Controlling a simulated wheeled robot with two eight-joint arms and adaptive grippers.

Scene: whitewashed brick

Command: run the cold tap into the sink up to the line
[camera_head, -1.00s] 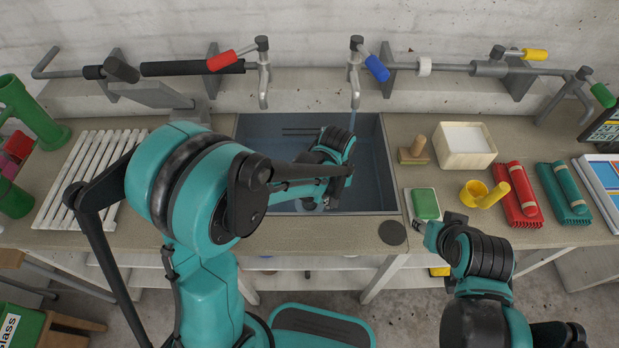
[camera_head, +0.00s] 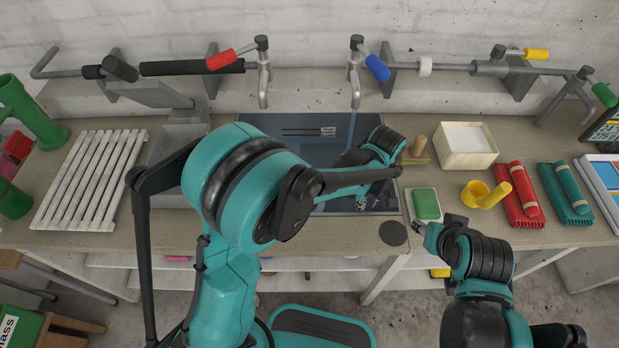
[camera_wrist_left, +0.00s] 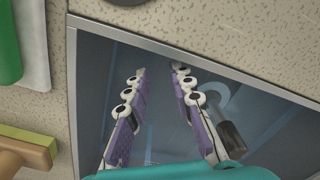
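The cold tap with its blue handle (camera_head: 377,68) is at the back right of the sink, and a thin stream of water (camera_head: 351,128) falls from its spout (camera_head: 355,92). The sink (camera_head: 262,124) has dark double lines (camera_head: 300,131) with a small label on its back wall. I cannot tell the water level against them. My left gripper (camera_head: 362,200) hangs in the sink's right part, half hidden by its arm. In the left wrist view its fingers (camera_wrist_left: 160,75) are apart and empty, beside a dark cylinder (camera_wrist_left: 232,137) and a pale ring. My right gripper (camera_head: 420,228) is by the green sponge.
The red-handled tap (camera_head: 222,60) is at the back left. A white slatted rack (camera_head: 90,180) lies left of the sink.

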